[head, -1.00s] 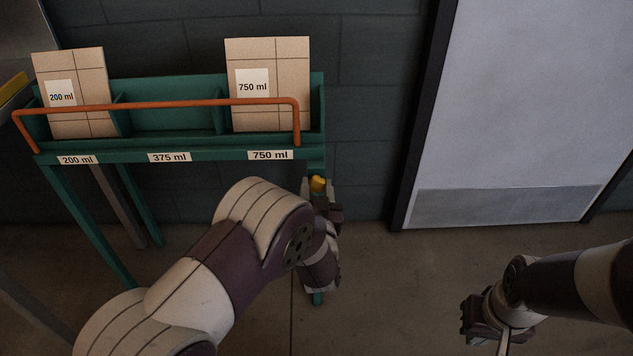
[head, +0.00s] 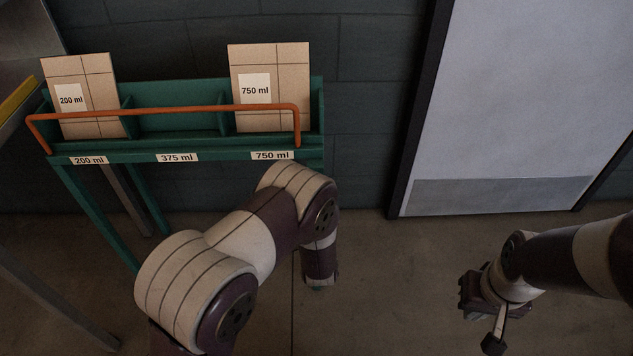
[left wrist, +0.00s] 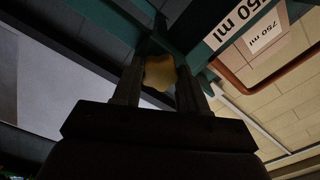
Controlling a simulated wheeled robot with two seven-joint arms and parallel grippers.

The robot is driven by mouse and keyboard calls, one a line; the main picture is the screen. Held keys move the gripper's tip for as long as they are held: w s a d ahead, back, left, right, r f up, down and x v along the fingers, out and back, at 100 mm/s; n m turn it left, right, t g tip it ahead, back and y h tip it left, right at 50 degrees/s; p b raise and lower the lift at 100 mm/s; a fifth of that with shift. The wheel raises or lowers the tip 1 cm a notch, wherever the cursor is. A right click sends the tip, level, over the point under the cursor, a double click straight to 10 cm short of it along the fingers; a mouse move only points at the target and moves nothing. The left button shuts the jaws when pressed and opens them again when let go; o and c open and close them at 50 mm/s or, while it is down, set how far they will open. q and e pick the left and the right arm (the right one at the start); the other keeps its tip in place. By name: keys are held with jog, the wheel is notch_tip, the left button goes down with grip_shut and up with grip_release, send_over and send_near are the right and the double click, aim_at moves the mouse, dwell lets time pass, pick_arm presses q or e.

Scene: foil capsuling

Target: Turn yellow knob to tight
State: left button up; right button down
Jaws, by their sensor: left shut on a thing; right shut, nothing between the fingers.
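The yellow knob (left wrist: 160,71) shows in the left wrist view between the two dark fingers of my left gripper (left wrist: 158,82), which is shut on it. In the head view my left arm hides the knob and the left gripper. The knob is close to the right end of the green rack (head: 180,151), by its 750 ml label (head: 272,155). Whether the knob is tight cannot be told. My right gripper (head: 494,340) is shut and empty, low at the right, well away from the rack.
The rack has an orange rail (head: 170,111) along its front. A 200 ml carton (head: 88,112) and a 750 ml carton (head: 270,75) stand in it; the middle bay looks empty. A grey door (head: 520,100) is at the right. Floor between the rack and my right arm is clear.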

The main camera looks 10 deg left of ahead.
pick_arm(q)
jog(key=shift+s+f+m+p, duration=0.1)
jog(key=shift+m+p, duration=1.8)
jog(key=shift+m, duration=3.1)
jog(key=shift+f+m+p, duration=0.1)
jog(key=shift+m+p, duration=1.75)
jog(key=shift+m, duration=3.15)
jog(key=o, duration=1.1)
jog(key=shift+c, duration=0.2)
jog(key=p+v, duration=0.1)
jog(key=v, duration=1.1)
jog(key=shift+s, duration=0.35)
